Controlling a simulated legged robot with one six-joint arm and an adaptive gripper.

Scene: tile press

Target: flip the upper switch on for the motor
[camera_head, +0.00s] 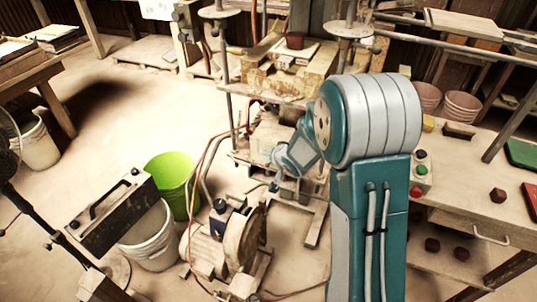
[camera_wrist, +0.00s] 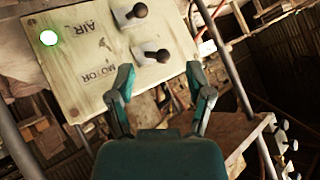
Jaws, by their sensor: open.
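In the wrist view a pale, worn switch panel (camera_wrist: 70,65) appears tilted, with hand-lettered "AIR" and "MOTOR". It carries two black-knobbed toggle switches. One switch (camera_wrist: 140,10) is at the top of the picture, nearer "AIR". The other switch (camera_wrist: 162,55) is below it, nearer "MOTOR". A round green light (camera_wrist: 48,38) glows at the panel's left. My gripper (camera_wrist: 160,75) is open and empty, its fingertips spread below the lower switch; contact cannot be told. In the head view my arm leads down toward the press; the fingers are not clear there.
Metal posts (camera_wrist: 225,60) stand right of the panel. In the head view a workbench (camera_head: 470,185) with dark hexagonal pieces is at the right, with a button box (camera_head: 421,172). A green bucket (camera_head: 172,180) and a motor (camera_head: 207,252) stand on the floor left of my arm.

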